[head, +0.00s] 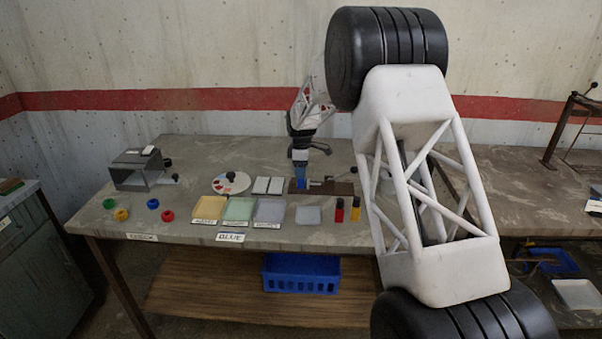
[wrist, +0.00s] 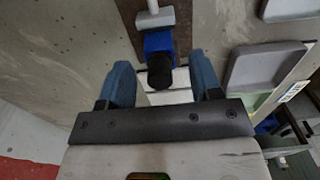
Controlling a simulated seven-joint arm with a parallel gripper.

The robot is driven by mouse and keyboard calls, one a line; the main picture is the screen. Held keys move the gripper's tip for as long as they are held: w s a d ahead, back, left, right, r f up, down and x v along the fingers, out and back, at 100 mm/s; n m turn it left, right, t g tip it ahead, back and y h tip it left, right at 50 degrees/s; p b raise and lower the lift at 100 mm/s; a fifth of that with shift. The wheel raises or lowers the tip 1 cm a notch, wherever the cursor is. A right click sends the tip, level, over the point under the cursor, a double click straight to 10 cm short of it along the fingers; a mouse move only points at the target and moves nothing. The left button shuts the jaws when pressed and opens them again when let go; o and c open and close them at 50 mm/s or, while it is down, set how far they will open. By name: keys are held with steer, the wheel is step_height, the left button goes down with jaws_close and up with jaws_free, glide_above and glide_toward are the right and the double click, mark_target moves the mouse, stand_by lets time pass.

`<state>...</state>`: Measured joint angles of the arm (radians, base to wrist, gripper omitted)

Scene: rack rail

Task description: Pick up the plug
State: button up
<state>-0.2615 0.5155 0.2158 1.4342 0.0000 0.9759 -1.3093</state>
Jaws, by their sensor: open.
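A blue block with a black round end (wrist: 158,62), which looks like the plug, shows between my fingertips in the wrist view. A grey T-shaped piece (wrist: 155,18) adjoins it on a dark brown board (wrist: 183,25). In the head view the blue piece (head: 301,184) is at the left part of the board (head: 343,188), right below my gripper (head: 300,171). My gripper (wrist: 161,68) is open, with one blue finger on each side of the piece and visible gaps. Whether the fingers are level with it, I cannot tell.
Shallow coloured trays (head: 239,209) line the bench front. A white disc (head: 231,184) and pale plates (head: 268,185) lie left of the board. Red (head: 340,211) and yellow (head: 355,209) cylinders stand at the front right. A grey metal device (head: 138,172) stands at the left.

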jaws_close()
stand_by(0.3)
steer(key=shift+r, duration=0.9)
steer(key=shift+s+r, duration=0.1)
steer(key=shift+r, duration=0.85)
steer(key=s+d+r, duration=0.1)
steer(key=s+d, duration=0.3)
steer(key=s, duration=1.1)
steer(key=shift+s+r, duration=0.15)
